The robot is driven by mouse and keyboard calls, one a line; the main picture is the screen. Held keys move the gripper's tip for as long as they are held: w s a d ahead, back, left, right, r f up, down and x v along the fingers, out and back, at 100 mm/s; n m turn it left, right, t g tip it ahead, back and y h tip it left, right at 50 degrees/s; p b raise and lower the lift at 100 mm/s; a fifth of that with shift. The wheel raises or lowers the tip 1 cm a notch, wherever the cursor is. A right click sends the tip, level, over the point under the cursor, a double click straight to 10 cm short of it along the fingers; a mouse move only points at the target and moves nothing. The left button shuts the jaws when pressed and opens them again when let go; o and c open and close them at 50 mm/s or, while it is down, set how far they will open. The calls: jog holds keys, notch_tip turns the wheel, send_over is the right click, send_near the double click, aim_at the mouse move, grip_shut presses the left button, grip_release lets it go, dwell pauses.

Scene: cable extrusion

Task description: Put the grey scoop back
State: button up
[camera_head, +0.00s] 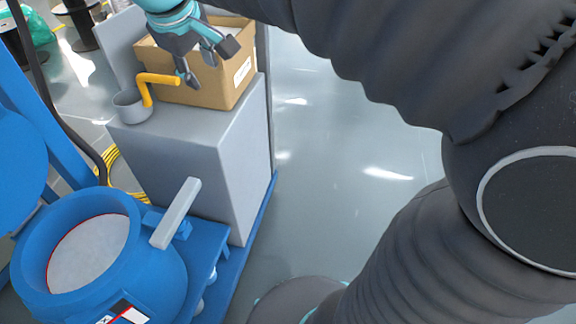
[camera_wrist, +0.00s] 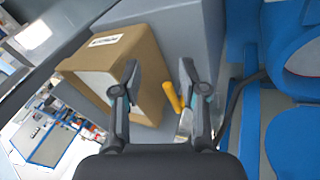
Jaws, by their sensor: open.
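The grey scoop (camera_head: 131,107) stands on top of the grey cabinet, at the front left of the cardboard box. Its yellow handle (camera_head: 158,78) rises and bends to the right. My gripper (camera_head: 210,65) is open and empty in front of the box, with one fingertip close to the free end of the handle; I cannot tell whether they touch. In the wrist view the yellow handle (camera_wrist: 173,97) shows between the two spread fingers of my gripper (camera_wrist: 159,68), nearer the right one. The scoop's cup is mostly hidden there by the right finger.
The cardboard box (camera_head: 240,85) stands on the grey cabinet (camera_head: 185,140). A blue round vessel (camera_head: 165,280) with pale contents and a grey lever (camera_head: 176,213) is at the lower left. Yellow cable lies on the floor behind it. Open floor (camera_head: 340,160) lies right of the cabinet.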

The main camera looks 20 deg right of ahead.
jog(key=s+d+f+m+y, duration=0.1)
jog(key=s+d+f+m, duration=0.2)
jog(key=s+f, duration=0.4)
jog(key=s+d+f+m+t+y, duration=0.1)
jog(key=s+d+f+m, duration=0.3)
jog(key=s, duration=0.7)
notch_tip(320, 180, down, 3)
jog(key=shift+s+d+r, duration=0.1)
jog(key=shift+s+d, duration=0.15)
jog(key=shift+d, duration=0.95)
jog(key=shift+a, duration=0.1)
